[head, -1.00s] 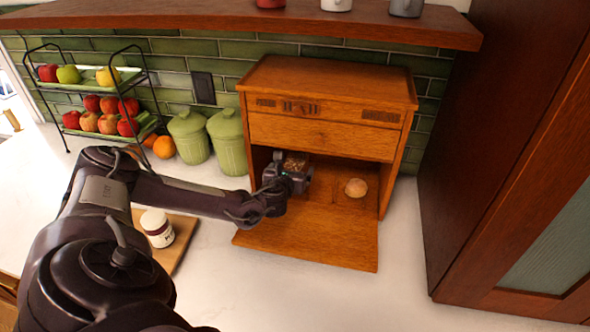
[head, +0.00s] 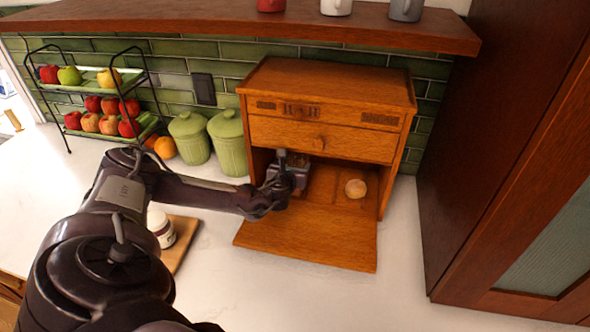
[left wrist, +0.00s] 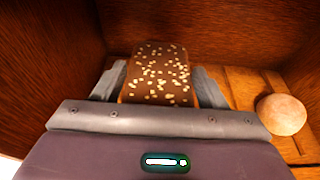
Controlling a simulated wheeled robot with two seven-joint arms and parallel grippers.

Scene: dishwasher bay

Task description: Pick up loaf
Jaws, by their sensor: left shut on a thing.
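The loaf (left wrist: 158,75) is brown with pale flecks on top. It sits between the two fingers of my left gripper (left wrist: 160,92) in the left wrist view, inside the wooden bread box (head: 330,85). In the head view my left gripper (head: 290,170) is at the left side of the box's open compartment, shut on the loaf, which is mostly hidden there. I cannot tell whether the loaf touches the box floor. My right gripper is not in view.
A round bun (head: 355,188) lies to the right in the compartment; it also shows in the left wrist view (left wrist: 281,114). The box's lowered door (head: 310,242) lies in front. Green canisters (head: 229,143) and a jar (head: 160,228) stand left. Counter in front right is clear.

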